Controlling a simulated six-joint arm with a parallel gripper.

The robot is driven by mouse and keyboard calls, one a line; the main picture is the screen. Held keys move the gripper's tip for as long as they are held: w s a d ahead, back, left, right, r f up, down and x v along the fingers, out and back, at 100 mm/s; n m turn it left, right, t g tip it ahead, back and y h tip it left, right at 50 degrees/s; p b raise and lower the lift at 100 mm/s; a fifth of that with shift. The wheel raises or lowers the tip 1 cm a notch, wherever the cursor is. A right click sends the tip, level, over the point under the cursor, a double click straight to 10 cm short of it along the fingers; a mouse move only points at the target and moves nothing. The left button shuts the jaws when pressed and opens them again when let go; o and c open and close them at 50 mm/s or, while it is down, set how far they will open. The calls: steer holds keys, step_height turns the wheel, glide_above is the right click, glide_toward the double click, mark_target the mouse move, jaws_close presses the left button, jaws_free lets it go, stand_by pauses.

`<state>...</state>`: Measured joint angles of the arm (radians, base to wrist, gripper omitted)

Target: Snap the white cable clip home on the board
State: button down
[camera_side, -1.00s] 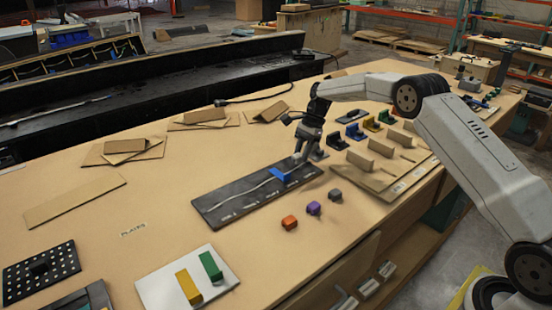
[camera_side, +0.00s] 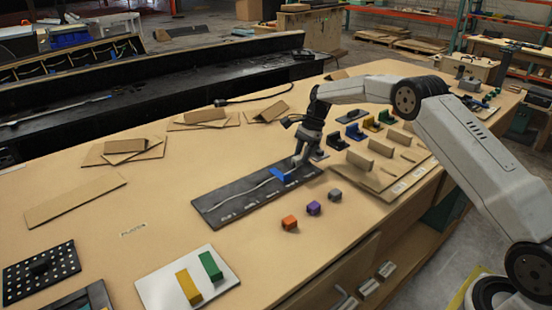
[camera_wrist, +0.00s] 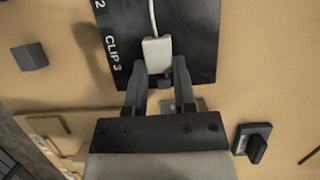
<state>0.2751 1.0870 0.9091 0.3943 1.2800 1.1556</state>
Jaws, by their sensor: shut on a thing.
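The dark board (camera_side: 240,207) lies on the bench with a pale cable (camera_side: 255,186) along it. A blue piece (camera_side: 281,174) sits across the cable near the board's right end. In the wrist view the white clip (camera_wrist: 157,54) is between my fingertips, beside the "CLIP 3" label on the board (camera_wrist: 195,35). The cable (camera_wrist: 152,16) runs up from the clip. My gripper (camera_wrist: 158,78) is shut on the clip, over the board's right end in the side view (camera_side: 297,162). The clip's underside is hidden, so I cannot tell whether it is seated.
Orange (camera_side: 289,223), purple (camera_side: 314,208) and grey (camera_side: 334,195) cubes stand in front of the board. Coloured blocks and brown panels stand to the right. A white plate (camera_side: 160,291) with yellow and green blocks is at the front left.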

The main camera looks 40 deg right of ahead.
steer(key=shift+f, duration=0.6)
stand_by(0.7)
stand_by(0.4)
steer(key=shift+c, duration=1.8)
jaws_free()
steer(key=shift+r, duration=0.1)
steer(key=v, duration=0.7)
steer(key=shift+d+r, duration=0.25)
steer(key=shift+r, duration=0.05)
steer(key=shift+a, duration=0.15)
